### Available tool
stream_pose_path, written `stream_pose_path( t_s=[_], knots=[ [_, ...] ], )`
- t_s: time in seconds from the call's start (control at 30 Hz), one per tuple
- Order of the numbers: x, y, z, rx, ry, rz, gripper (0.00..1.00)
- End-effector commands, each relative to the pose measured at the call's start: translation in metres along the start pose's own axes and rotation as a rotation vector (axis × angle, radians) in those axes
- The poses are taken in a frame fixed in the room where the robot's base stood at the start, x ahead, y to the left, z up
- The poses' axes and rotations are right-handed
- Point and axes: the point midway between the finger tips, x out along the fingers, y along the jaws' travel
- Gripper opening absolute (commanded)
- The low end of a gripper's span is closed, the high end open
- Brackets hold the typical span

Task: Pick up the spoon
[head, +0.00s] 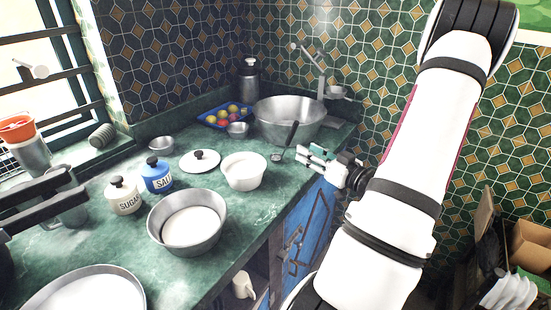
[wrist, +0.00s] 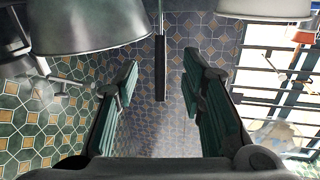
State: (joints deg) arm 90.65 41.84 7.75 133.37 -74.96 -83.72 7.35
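The spoon (head: 291,135) has a black handle and a small metal bowl end. In the head view it stands tilted at the counter edge, handle up, between the white bowl and the large steel basin. What supports it cannot be told. My gripper (head: 308,153) is just to its right, with teal finger pads spread open and nothing held. In the wrist view the spoon's dark handle (wrist: 160,68) shows in the gap between the two open fingers, touching neither. How far ahead of the fingertips it is cannot be told.
The white bowl (head: 243,172) and the steel basin (head: 288,120) flank the spoon closely. A lid (head: 200,160), salt jar (head: 157,175), sugar jar (head: 123,196) and steel pan (head: 187,222) stand on the green counter (head: 100,245). Open space lies right of the counter.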

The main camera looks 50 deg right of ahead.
Motion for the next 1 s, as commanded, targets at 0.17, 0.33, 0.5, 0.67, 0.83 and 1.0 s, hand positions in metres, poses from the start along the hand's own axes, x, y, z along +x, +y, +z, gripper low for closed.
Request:
stream_pose_path(
  t_s=[0.17,0.33,0.5,0.67,0.83,1.0],
  knots=[
    [0.029,0.000,0.000,-0.001,0.000,-0.001,0.37],
    [0.039,0.000,0.000,0.000,0.000,0.000,0.37],
    [0.050,-0.001,-0.002,-0.001,0.000,0.000,0.37],
    [0.073,-0.001,-0.004,-0.001,0.001,-0.002,0.37],
    [0.090,-0.001,-0.004,0.000,0.001,0.001,0.37],
    [0.090,0.000,-0.004,0.000,0.000,0.002,0.37]
  ],
)
